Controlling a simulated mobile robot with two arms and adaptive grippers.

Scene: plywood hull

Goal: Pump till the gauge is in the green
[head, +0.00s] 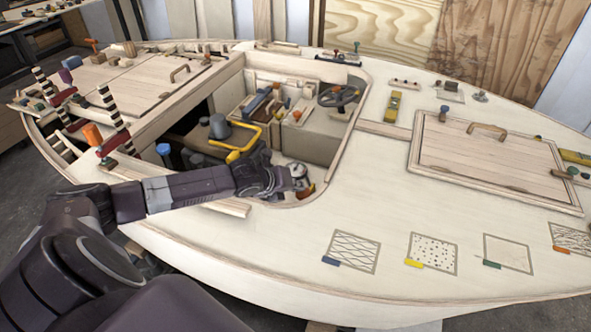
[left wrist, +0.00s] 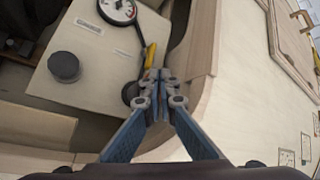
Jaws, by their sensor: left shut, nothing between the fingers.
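A round white gauge (left wrist: 117,10) with a dark rim and red on its dial sits at the top of the left wrist view, partly cut off. Its needle reading is too small to tell. A yellow lever (left wrist: 150,55) lies just beyond my left gripper's fingertips. My left gripper (left wrist: 159,80) is shut and empty, with its fingertips close to the lever; I cannot tell whether they touch. In the head view my left gripper (head: 290,182) is at the near edge of the cockpit opening. My right gripper is not in view.
A black round knob (left wrist: 64,67) stands on the pale panel. A bent yellow handle (head: 247,138) rises in the cockpit behind my left arm. The wooden hatch (head: 485,160) with its handle lies right. The near deck (head: 370,215) is mostly clear.

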